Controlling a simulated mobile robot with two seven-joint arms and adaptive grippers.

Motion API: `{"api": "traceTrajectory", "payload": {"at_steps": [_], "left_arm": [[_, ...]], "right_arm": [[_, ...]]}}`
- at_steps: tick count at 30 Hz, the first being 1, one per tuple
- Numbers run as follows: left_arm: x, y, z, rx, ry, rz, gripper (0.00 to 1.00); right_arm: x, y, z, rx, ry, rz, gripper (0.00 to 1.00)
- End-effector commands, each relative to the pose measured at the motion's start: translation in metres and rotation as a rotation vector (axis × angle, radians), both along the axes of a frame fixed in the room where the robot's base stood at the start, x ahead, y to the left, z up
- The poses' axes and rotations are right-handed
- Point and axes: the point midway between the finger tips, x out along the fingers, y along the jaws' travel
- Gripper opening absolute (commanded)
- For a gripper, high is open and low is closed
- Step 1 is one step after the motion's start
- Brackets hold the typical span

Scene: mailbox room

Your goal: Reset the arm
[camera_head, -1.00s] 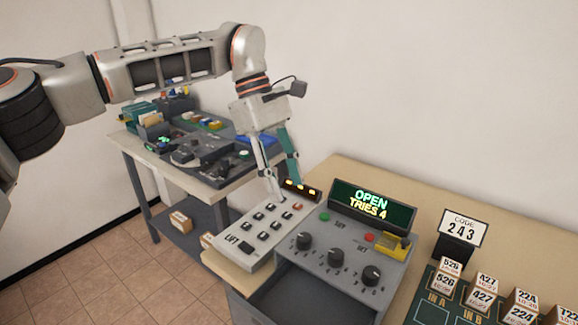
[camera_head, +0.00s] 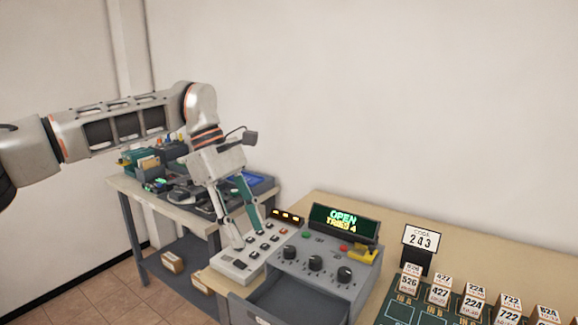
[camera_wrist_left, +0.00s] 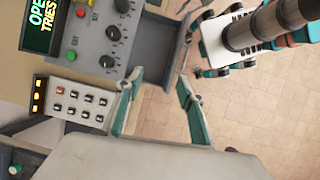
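My left arm comes in from the left in the head view. Its gripper (camera_head: 249,237) points down over the button keypad (camera_head: 232,262), its two teal-and-grey fingers apart. In the left wrist view the gripper (camera_wrist_left: 158,78) is open with nothing between its fingers. The keypad (camera_wrist_left: 76,103) shows at its left there. From these views I cannot tell whether a fingertip touches the keypad. My right gripper does not show in the head view, and I cannot make it out in the wrist view.
A grey console (camera_head: 333,268) with knobs stands beside the keypad. Its display (camera_head: 343,220) reads OPEN, TRIES 4, and its drawer (camera_head: 285,292) is open. A 243 code sign (camera_head: 420,238) and numbered blocks (camera_head: 438,292) are at right. A cluttered workbench (camera_head: 120,190) stands behind the arm.

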Motion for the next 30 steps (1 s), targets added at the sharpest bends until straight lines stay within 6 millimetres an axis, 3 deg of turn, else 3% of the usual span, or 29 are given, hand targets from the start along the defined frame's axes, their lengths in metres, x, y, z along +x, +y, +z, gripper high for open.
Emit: {"api": "traceTrajectory", "payload": {"at_steps": [10,15,22,23,24,30], "left_arm": [[0.035,0.156,0.009,-0.088,0.003,0.285,0.39],[0.036,0.231,0.009,-0.129,0.003,0.416,0.39],[0.026,0.312,0.007,-0.175,0.002,0.561,0.39],[0.024,0.32,0.005,-0.181,0.004,0.576,0.39],[0.026,0.303,-0.008,-0.192,0.022,0.565,0.39],[0.03,0.269,-0.048,-0.272,0.084,0.602,0.39]], "right_arm": [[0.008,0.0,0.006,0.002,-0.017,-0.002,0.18],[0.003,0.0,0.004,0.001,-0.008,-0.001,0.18],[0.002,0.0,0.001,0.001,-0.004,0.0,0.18],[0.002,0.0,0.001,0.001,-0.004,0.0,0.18],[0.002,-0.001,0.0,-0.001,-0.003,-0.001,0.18],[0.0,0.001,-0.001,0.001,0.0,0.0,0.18]]}}
